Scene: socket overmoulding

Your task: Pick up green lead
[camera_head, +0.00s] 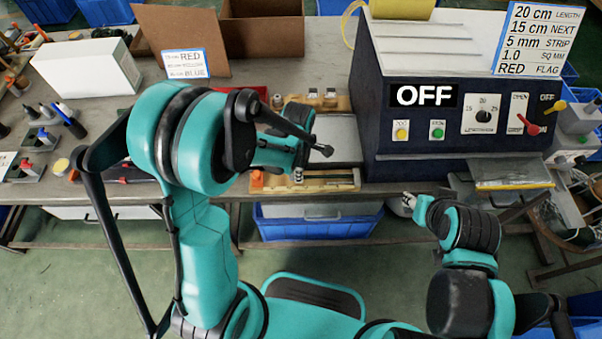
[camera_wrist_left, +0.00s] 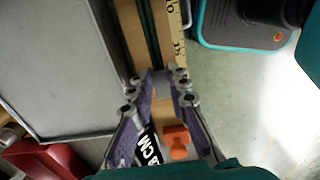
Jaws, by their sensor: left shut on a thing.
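The green lead (camera_wrist_left: 148,30) shows in the left wrist view as a thin dark green strip along a wooden measuring board (camera_wrist_left: 133,32). It runs up to my left gripper (camera_wrist_left: 162,82), whose fingertips are close together around its near end. The exact contact is hard to see.
An orange block (camera_wrist_left: 176,141) and a black label with white lettering (camera_wrist_left: 149,148) sit near the left fingers. A dark machine marked OFF (camera_head: 425,125) stands right of the board. A blue bin (camera_head: 320,225) is below the table.

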